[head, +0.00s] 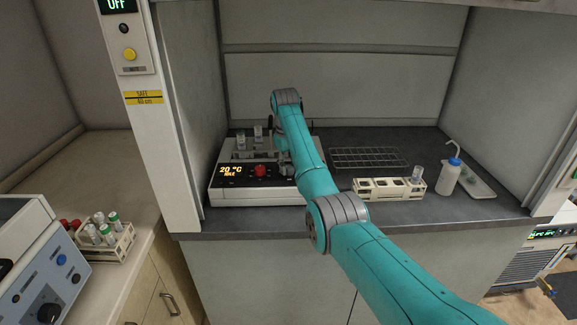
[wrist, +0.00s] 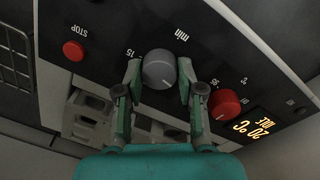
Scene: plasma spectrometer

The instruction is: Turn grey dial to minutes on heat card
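The hot block device (head: 262,196) stands in the fume hood, its display reading 20 °C. In the wrist view its panel appears upside down. The grey dial (wrist: 158,66) carries a "min" label and a "15" mark, with a pale pointer line toward the lower right. My gripper (wrist: 160,75) has one finger on each side of the dial, with narrow gaps showing; firm contact cannot be told. In the head view my gripper (head: 285,165) partly hides the dial. I cannot make out a heat card in either view.
A red knob (wrist: 224,104) sits close beside my right finger, and a red STOP button (wrist: 73,51) lies farther left. A wire rack (head: 368,157), a white vial rack (head: 388,188) and a wash bottle (head: 449,175) stand right of the device. A hood side post (head: 165,130) rises at left.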

